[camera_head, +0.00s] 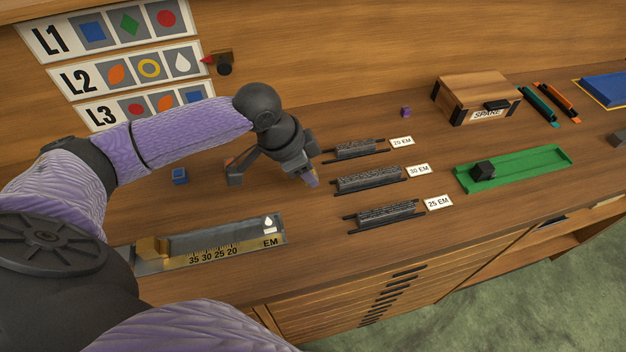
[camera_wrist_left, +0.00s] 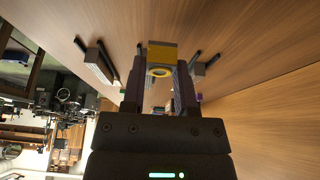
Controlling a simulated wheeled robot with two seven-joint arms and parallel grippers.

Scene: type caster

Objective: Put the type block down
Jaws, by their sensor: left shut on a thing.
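My left gripper (camera_head: 309,178) is over the wooden bench, left of the three dark racks. In the left wrist view my left gripper (camera_wrist_left: 160,85) is shut on a yellow type block (camera_wrist_left: 162,52) with a yellow ring on its face. In the head view the held block is mostly hidden by the gripper, and I cannot tell whether it touches the bench. My right gripper is not in view. A metal composing tray (camera_head: 210,243) marked 35 30 25 20 EM lies at the front left, with a brass slider at its left end.
Dark racks (camera_head: 368,180) carry cards of 20, 30 and 25 EM. A small blue block (camera_head: 180,176) and a purple block (camera_head: 405,112) stand on the bench. A green tray (camera_head: 530,165), a SPARE box (camera_head: 475,95) and wall cards (camera_head: 125,75) also show. Bare wood lies around the gripper.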

